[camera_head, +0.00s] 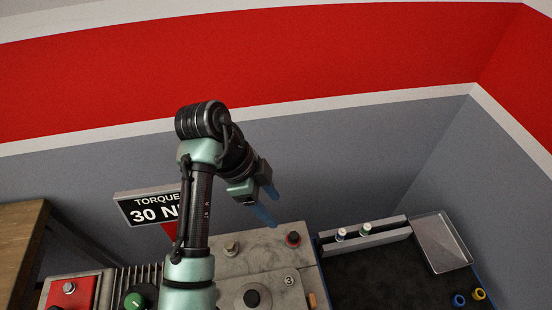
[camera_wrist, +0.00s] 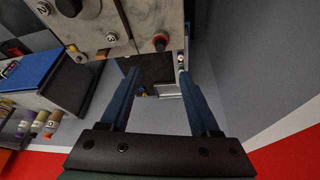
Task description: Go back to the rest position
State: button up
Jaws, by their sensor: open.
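My gripper (camera_head: 268,203) is raised above the grey machine block (camera_head: 258,262), with its blue fingers pointing down and to the right. In the wrist view my gripper (camera_wrist: 158,78) is open, with its two blue fingers well apart and nothing between them. My arm stands in front of part of the torque sign and the block.
A dark mat (camera_head: 375,272) with a metal tray (camera_head: 443,243) and blue and yellow rings lies at right. A torque sign (camera_head: 140,207) stands at left, beside a wooden surface (camera_head: 22,245). A grey and red wall (camera_head: 340,150) rises behind; the air above the block is free.

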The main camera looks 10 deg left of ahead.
jog(key=w+d+r+n+t, duration=0.2)
jog(key=w+r+t, duration=0.2)
jog(key=r, duration=0.4)
jog(key=w+d+r+n+t+y, duration=0.1)
jog(key=w+d+r+n+t, duration=0.15)
jog(key=w+r+t, duration=0.4)
jog(key=w+d+r+n+t, duration=0.2)
jog(key=r+n+t, duration=0.1)
jog(key=r, duration=0.6)
jog(key=s+r+n+t, duration=0.2)
jog(key=s+r+t, duration=0.15)
jog(key=r, duration=0.55)
jog(key=s+r+n+t, duration=0.3)
jog(key=r+t, duration=0.1)
jog(key=r, duration=0.5)
jog(key=s+a+r+n+t+y, duration=0.1)
jog(key=s+r+n+t+y, duration=0.2)
jog(key=s+r, duration=0.9)
jog(key=s+n+t, duration=0.1)
jog(key=n+t, duration=0.1)
jog(key=t, duration=0.1)
jog(key=shift+y, duration=0.3)
